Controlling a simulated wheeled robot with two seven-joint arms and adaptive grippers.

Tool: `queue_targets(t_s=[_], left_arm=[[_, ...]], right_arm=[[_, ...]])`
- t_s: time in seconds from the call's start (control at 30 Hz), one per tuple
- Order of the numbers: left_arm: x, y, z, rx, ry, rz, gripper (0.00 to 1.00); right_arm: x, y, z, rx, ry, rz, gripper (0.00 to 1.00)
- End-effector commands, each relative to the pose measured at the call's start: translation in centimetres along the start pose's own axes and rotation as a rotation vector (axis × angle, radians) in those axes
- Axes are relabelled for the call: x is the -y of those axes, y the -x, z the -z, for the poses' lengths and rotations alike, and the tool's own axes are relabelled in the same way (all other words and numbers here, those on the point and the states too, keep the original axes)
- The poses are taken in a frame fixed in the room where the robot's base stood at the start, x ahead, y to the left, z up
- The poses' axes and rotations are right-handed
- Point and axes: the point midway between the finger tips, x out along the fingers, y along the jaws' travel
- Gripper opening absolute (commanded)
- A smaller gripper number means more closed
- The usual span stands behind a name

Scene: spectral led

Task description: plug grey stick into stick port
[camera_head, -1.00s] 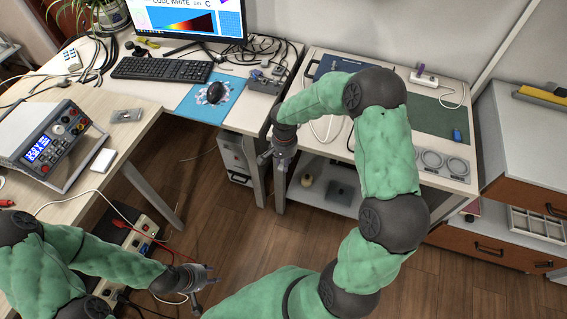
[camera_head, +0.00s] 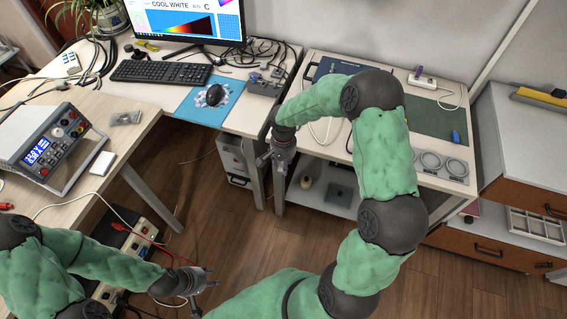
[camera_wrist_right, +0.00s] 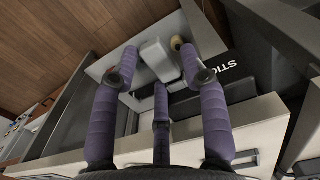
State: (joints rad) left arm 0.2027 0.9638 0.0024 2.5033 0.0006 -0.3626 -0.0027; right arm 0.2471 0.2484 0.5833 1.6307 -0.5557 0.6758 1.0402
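My right gripper (camera_head: 277,160) hangs in front of the left edge of the white cart, beside its lower shelf. In the right wrist view its purple fingers (camera_wrist_right: 158,68) are spread, with nothing held between them. A black surface with partly hidden white lettering, "STIC" (camera_wrist_right: 222,68), lies behind the right finger; I cannot tell whether it is the stick port. I cannot make out the grey stick for certain in either view. My left gripper (camera_head: 206,288) is low at the left, over the floor near the power strip, with its fingers apart and empty.
The white cart (camera_head: 325,133) has a green mat (camera_head: 435,118) and a blue item (camera_head: 455,137) on top. Cables hang near my left arm. Open floor lies between.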

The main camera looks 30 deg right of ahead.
Motion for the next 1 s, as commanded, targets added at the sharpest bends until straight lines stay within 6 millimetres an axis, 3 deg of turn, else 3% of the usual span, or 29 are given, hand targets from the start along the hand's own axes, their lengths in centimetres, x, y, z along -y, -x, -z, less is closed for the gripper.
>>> queue_targets(t_s=[0.37,1.0], left_arm=[[0.0,0.0,0.0,0.0,0.0,0.0,0.4],[0.0,0.0,0.0,0.0,0.0,0.0,0.4]], right_arm=[[0.0,0.7,0.7,-0.013,-0.003,0.006,0.57],[0.1,11.0,0.1,-0.006,0.0,0.002,0.57]])
